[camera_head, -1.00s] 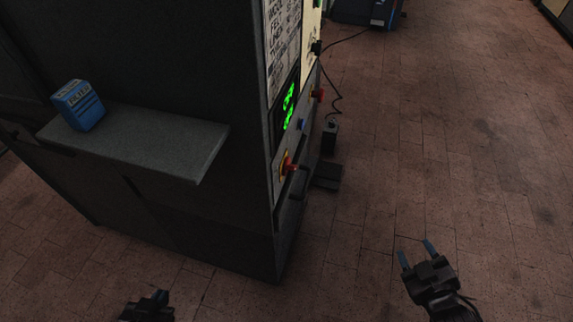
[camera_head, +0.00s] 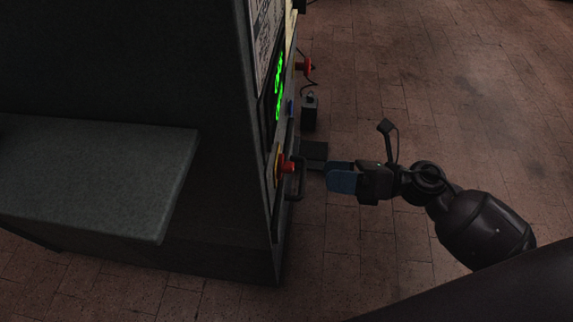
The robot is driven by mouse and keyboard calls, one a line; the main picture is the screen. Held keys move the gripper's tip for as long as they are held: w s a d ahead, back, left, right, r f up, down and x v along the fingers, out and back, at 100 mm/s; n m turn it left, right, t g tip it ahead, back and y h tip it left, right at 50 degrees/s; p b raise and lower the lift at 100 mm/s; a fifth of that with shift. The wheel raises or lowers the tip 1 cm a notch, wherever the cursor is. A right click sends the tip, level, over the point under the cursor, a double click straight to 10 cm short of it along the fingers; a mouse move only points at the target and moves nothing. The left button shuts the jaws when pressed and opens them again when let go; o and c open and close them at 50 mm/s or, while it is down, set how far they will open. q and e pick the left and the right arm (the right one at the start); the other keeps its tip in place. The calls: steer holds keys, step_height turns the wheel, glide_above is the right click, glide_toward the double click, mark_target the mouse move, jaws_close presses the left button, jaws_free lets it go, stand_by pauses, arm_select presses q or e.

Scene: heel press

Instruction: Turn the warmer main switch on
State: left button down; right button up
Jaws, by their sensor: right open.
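The warmer is a dark cabinet (camera_head: 222,215) whose control face is seen edge-on at its right side. A red switch knob on a yellow plate (camera_head: 287,167) sticks out low on that face. My left gripper is outside the view.
A green lit display (camera_head: 279,87) and another red knob (camera_head: 304,67) are higher on the face. A grey shelf (camera_head: 100,180) projects at left. A small dark box (camera_head: 310,112) is behind. The tiled floor at right is clear.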

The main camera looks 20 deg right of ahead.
mark_target(290, 170)
steer(key=x, duration=0.9)
steer(key=shift+d, duration=0.1)
